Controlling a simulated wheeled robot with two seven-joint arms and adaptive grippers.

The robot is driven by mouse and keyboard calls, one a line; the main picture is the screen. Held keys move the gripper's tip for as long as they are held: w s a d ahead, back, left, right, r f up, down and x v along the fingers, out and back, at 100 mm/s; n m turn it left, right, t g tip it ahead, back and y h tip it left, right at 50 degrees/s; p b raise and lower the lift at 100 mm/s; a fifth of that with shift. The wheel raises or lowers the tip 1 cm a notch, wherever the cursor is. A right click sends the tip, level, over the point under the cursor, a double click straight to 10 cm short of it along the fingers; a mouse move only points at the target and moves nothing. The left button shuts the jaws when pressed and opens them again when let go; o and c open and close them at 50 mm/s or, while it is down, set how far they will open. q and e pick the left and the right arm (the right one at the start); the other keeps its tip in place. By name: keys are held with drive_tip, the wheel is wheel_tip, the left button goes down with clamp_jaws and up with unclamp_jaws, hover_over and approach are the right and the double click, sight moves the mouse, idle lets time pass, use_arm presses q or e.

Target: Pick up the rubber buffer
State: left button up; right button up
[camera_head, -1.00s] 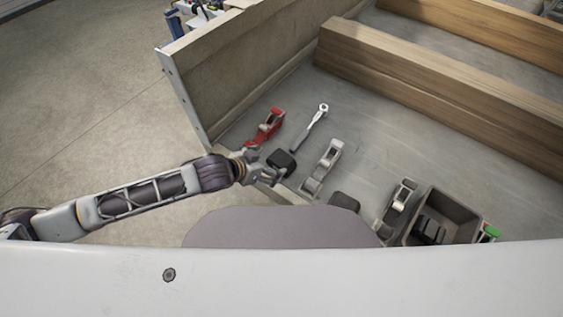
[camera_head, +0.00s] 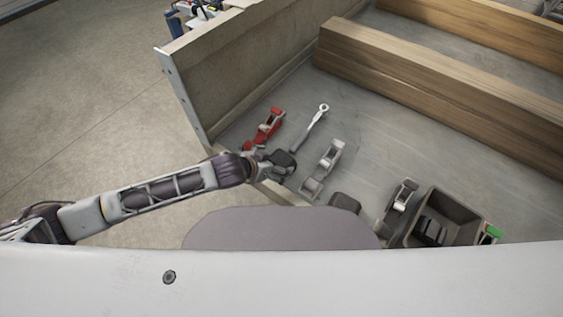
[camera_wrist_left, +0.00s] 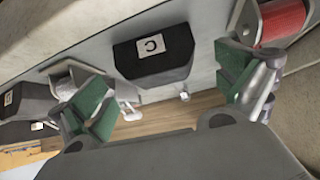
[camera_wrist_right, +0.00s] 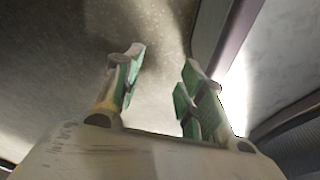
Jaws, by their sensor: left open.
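A black rubber buffer (camera_head: 285,158) lies on the grey trailer floor near the left board. In the left wrist view, the buffer (camera_wrist_left: 150,62) is a dark block with a white label marked "C". My left gripper (camera_head: 272,164) is at the buffer and partly covers it in the head view. In the left wrist view, my left gripper (camera_wrist_left: 168,95) is open, with its green-padded fingers apart on either side of the block and not visibly touching it. My right gripper (camera_wrist_right: 157,88) shows only in its wrist view, open and empty.
A red clamp-like part (camera_head: 270,122) and a ratchet wrench (camera_head: 311,126) lie beyond the buffer. A grey metal part (camera_head: 323,168), another dark block (camera_head: 344,202) and a dark bin (camera_head: 474,212) are to the right. Wooden beams (camera_head: 440,80) lie behind.

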sight(277, 162)
use_arm(q)
drive_tip(key=shift+w+d+f, duration=0.3)
drive_tip(key=shift+d+f, duration=0.05)
drive_tip(key=shift+f, duration=0.05)
drive_tip(key=shift+x, duration=0.9)
drive_tip(key=shift+b+x, duration=0.35)
drive_tip(key=shift+x, duration=0.6)
drive_tip(key=shift+d, duration=0.1)
use_arm(e)
drive_tip(key=shift+w+a+r, duration=0.1)
drive_tip(key=shift+w+a, duration=0.15)
drive_tip(key=shift+w, duration=0.25)
drive_tip(key=shift+w+a+r, duration=0.1)
drive_tip(key=shift+w+a, duration=0.1)
drive_tip(key=shift+w, duration=0.3)
drive_tip(key=shift+s+f, duration=0.15)
drive_tip(key=shift+s, duration=0.2)
